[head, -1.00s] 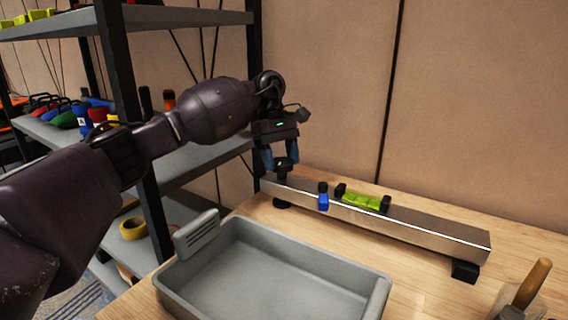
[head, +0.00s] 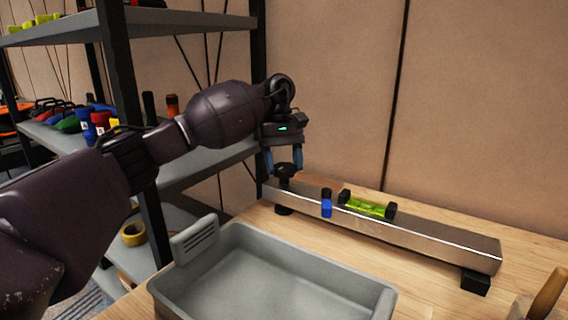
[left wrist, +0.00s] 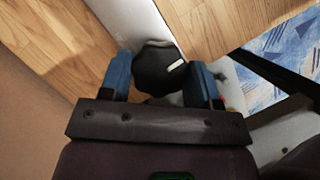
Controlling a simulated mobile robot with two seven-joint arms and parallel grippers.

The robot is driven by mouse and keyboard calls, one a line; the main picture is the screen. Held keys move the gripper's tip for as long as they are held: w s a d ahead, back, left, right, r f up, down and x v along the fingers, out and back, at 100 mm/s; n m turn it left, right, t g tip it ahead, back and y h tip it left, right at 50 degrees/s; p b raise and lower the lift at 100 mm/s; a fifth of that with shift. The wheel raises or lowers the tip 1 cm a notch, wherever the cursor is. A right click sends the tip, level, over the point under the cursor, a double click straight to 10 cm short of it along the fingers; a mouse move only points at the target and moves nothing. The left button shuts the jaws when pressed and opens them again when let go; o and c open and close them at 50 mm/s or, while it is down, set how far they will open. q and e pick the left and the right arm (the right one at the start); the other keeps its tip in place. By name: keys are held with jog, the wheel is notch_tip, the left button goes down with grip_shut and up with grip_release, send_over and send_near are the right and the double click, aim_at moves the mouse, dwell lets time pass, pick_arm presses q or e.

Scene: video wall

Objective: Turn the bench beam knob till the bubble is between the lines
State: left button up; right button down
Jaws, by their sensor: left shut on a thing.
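The bench beam (head: 430,235) is a long grey-brown bar lying on the wooden bench. A black knob (head: 285,171) stands at its left end; in the left wrist view the knob (left wrist: 158,68) is dark and lobed with a white mark at its right. My left gripper (head: 285,165) points down over that end, its blue fingers on both sides of the knob, shut on it. A yellow-green bubble vial (head: 367,206) with black end caps sits on the beam. The bubble and lines are too small to read. My right gripper is not in view.
A grey tray (head: 225,243) stands in front of the beam. A blue and black piece (head: 326,203) sits on the beam left of the vial. A wooden handle (head: 549,293) is at the lower right. A shelf rack (head: 185,170) stands at the left, a panel wall behind.

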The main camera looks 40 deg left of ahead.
pick_arm(q)
jog(key=o, duration=0.9)
jog(key=shift+a+f, duration=0.1)
jog(key=shift+f, duration=0.25)
jog(key=shift+r, duration=0.15)
jog(key=p+v, duration=0.2)
jog(key=v, duration=0.8)
jog(key=shift+r, duration=0.4)
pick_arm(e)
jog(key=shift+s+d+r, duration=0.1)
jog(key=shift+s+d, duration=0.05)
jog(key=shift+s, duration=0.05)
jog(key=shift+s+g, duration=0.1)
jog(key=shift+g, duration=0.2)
